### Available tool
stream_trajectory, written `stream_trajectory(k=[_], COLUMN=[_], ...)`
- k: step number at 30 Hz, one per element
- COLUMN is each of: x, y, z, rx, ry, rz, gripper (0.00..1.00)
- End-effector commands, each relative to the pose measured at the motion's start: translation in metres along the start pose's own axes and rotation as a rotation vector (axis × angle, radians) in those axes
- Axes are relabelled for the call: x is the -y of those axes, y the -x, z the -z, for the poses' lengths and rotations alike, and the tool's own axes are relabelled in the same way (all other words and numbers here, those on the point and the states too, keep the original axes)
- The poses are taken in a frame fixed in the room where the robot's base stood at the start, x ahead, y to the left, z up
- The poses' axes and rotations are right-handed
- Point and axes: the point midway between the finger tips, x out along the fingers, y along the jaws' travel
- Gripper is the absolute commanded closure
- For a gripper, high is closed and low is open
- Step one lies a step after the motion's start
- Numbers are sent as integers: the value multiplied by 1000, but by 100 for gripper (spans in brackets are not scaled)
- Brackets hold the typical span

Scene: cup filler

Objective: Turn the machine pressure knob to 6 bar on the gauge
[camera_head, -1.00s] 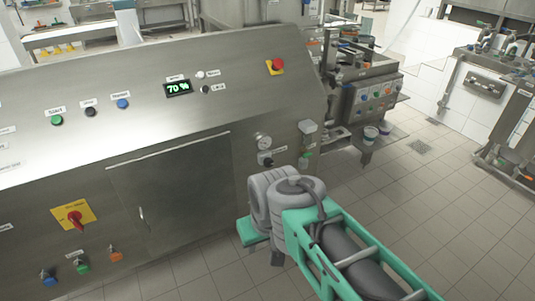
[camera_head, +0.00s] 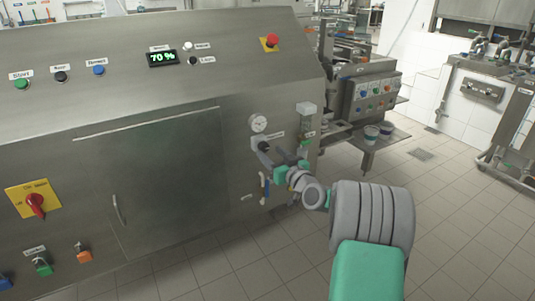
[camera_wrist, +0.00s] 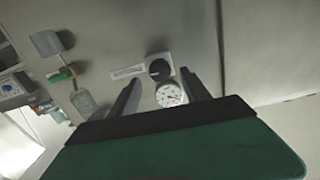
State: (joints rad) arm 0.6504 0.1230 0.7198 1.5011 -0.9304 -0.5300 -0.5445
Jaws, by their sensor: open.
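The pressure gauge (camera_head: 258,123), a small round white dial, is on the right end of the steel machine front. The dark pressure knob (camera_head: 264,146) is just below it, partly hidden by my gripper (camera_head: 270,158). In the wrist view the black knob (camera_wrist: 159,68) lies between the tips of my open gripper (camera_wrist: 160,75). The gauge (camera_wrist: 171,95) shows nearer the palm, between the fingers. The jaws are apart and nothing is seen held. I cannot tell whether a finger touches the knob. The needle reading is too small to read.
A 70 % display (camera_head: 163,58), a red emergency button (camera_head: 272,41) and a red rotary switch (camera_head: 36,204) are on the panel. A box-shaped fitting (camera_head: 305,108) sticks out right of the gauge.

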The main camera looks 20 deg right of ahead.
Motion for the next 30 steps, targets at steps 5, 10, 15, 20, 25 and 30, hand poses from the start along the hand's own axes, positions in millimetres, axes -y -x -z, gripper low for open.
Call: stream_trajectory(k=[5, 10, 15, 20, 25, 30], x=[1, 0, 1, 1, 1, 1], y=[-26, -31, -31, -31, -31, -31], z=[-1, 0, 0, 0, 0, 0], rx=[1, 1, 1, 2, 2, 2], ry=[-1, 0, 0, 0, -1, -1], rz=[1, 0, 0, 0, 0, 0], gripper=[45, 45, 48, 61, 75, 89])
